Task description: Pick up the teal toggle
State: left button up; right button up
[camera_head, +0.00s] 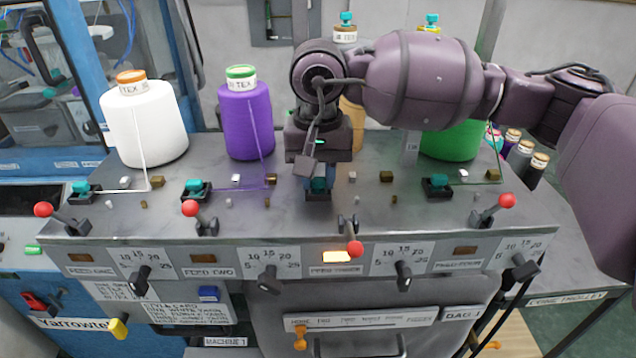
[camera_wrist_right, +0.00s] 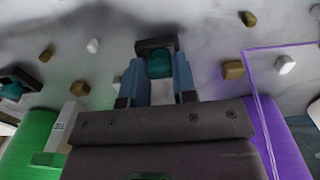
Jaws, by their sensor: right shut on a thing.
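A teal toggle (camera_head: 318,185) sits in a dark square base at the third feed on the grey machine top. My right gripper (camera_head: 316,176) reaches down over it from behind. In the right wrist view, its two blue-grey fingers stand on either side of the teal toggle (camera_wrist_right: 159,66), shut on it. The toggle is still at its dark base, and the gripper hides part of it. Similar teal toggles stand at feed one (camera_head: 80,186), feed two (camera_head: 196,186) and feed four (camera_head: 438,184). My left gripper is not in view.
A white yarn cone (camera_head: 146,125), a purple cone (camera_head: 247,120) and a green cone (camera_head: 452,140) stand behind the toggles. Red-knobbed levers (camera_head: 205,222) line the front edge. Small white and brass blocks (camera_head: 386,176) are scattered on the top. An amber light (camera_head: 337,257) glows at feed three.

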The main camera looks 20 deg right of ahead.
aim_at(318, 178)
notch_tip(318, 178, up, 20)
jog(key=b, duration=0.2)
dwell(0.4)
